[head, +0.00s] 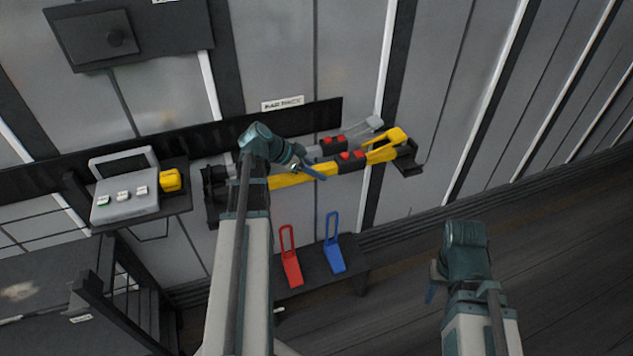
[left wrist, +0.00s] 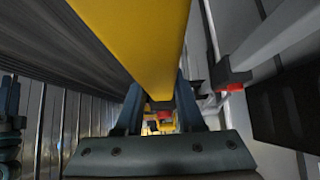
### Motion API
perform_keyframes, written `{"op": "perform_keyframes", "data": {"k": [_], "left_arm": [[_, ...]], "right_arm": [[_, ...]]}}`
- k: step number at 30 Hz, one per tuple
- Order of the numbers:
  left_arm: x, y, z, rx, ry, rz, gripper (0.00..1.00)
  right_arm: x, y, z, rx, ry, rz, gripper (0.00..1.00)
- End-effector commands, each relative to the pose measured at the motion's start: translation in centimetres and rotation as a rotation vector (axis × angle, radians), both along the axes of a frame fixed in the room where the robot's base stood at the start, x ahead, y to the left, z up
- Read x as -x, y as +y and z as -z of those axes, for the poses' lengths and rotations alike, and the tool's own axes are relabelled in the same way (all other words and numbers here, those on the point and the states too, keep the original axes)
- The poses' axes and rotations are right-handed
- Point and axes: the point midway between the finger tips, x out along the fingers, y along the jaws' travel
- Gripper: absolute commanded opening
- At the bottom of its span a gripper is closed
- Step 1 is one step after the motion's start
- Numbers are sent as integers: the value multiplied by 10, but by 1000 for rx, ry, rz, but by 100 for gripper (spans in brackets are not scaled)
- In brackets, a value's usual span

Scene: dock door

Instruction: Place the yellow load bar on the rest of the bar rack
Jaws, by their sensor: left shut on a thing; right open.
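The yellow load bar (head: 280,181) runs across the wall in the head view, with a red-and-dark fitting and a yellow end piece at its right. My left gripper (head: 308,169) is shut on the bar near its middle. In the left wrist view the yellow bar (left wrist: 140,40) passes between the fingers (left wrist: 155,105). The bar rack's dark brackets show at the left (head: 211,200) and right (head: 409,161); the bar's ends are close to them, but I cannot tell whether it touches. My right gripper (head: 433,282) is open and empty, low at the right.
A grey bar (head: 357,131) with red parts lies behind the yellow one, under a white label (head: 283,103). A grey button box (head: 124,188) stands at left on a shelf. A red wedge (head: 290,262) and a blue wedge (head: 333,250) sit below. The right floor is clear.

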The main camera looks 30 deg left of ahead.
Motion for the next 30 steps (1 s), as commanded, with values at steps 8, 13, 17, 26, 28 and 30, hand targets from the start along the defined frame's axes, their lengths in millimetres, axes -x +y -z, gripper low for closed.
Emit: {"op": "perform_keyframes", "data": {"k": [8,13,17,26,28,30], "left_arm": [[0,0,32,2,-2,-1,0],[0,0,35,2,-2,-1,0],[0,0,33,2,-2,-1,0],[0,0,37,1,-1,0,50],[0,0,37,0,0,0,62],[0,0,37,0,0,0,67]], "right_arm": [[0,0,32,0,0,0,50],[0,0,35,0,0,0,50],[0,0,34,0,0,0,50],[0,0,37,0,0,0,50],[0,0,37,0,0,0,50],[0,0,37,0,0,0,50]]}}
